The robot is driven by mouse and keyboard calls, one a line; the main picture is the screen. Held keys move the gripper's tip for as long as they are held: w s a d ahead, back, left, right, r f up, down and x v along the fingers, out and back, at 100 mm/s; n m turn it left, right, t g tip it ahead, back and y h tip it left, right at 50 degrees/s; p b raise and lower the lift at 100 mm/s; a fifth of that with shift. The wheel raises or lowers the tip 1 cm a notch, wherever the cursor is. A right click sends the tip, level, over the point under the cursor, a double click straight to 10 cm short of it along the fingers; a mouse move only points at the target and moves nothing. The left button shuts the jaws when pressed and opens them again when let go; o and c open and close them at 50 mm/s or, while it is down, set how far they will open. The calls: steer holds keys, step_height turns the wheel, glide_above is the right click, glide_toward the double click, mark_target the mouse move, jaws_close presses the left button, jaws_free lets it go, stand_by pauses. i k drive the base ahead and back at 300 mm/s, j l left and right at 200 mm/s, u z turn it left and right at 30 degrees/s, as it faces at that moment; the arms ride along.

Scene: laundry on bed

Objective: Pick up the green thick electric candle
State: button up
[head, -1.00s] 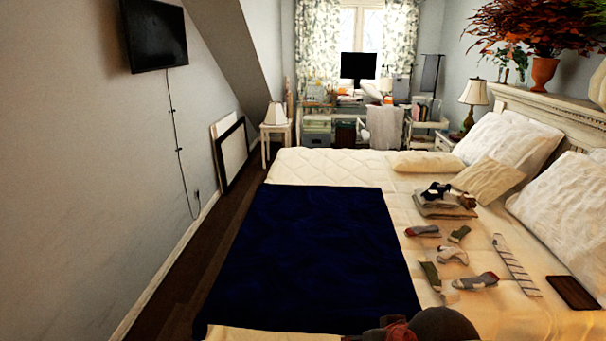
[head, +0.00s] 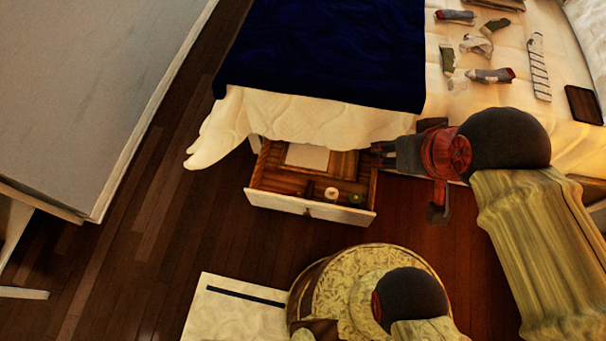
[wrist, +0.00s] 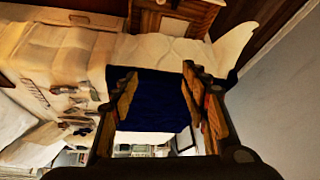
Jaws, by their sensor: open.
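A small round green thing, which looks like the green thick candle (head: 356,198), sits in the open drawer (head: 276,203) under the bed, near the drawer's front right corner. A similar pale round thing (head: 331,193) is just left of it. My gripper (head: 379,150) is beside the bed edge, above and behind the drawer's right side in the picture, apart from the candle. In the wrist view my gripper (wrist: 160,75) shows two spread fingers with nothing between them. Part of the drawer shows at the top of that view; I cannot make out the candle there.
The bed (head: 300,118) overhangs the drawer's back. A dark blue blanket (head: 330,50) covers its near end, with several socks (head: 490,75) to the right. Dark wood floor (head: 165,205) is clear left of the drawer.

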mark_target(351, 203)
steer(key=l+u, duration=0.35)
steer(key=k+l+u, duration=0.15)
steer(key=u, duration=0.15)
steer(key=k+l+u, duration=0.1)
steer(key=l+u, duration=0.25)
steer(key=k+l+z, duration=0.1)
steer(key=z, duration=0.45)
steer(key=j+z, duration=0.1)
steer(key=z, duration=0.35)
steer(key=i+j+z, duration=0.1)
steer(key=z, duration=0.3)
steer(key=j+z, duration=0.2)
steer(key=z, duration=0.25)
steer(key=j+z, duration=0.15)
steer(key=z, duration=0.25)
steer(key=k+j+z, duration=0.2)
steer(key=j, duration=0.3)
steer(key=k+j+z, duration=0.2)
steer(key=j, duration=0.3)
steer(key=k+j+z, duration=0.2)
steer(key=j, duration=0.25)
steer(key=k+j+z, duration=0.2)
steer(key=j, duration=0.25)
steer(key=k+j+z, duration=0.2)
steer(key=j, duration=0.15)
steer(key=k+j, duration=0.3)
steer(key=j, duration=0.15)
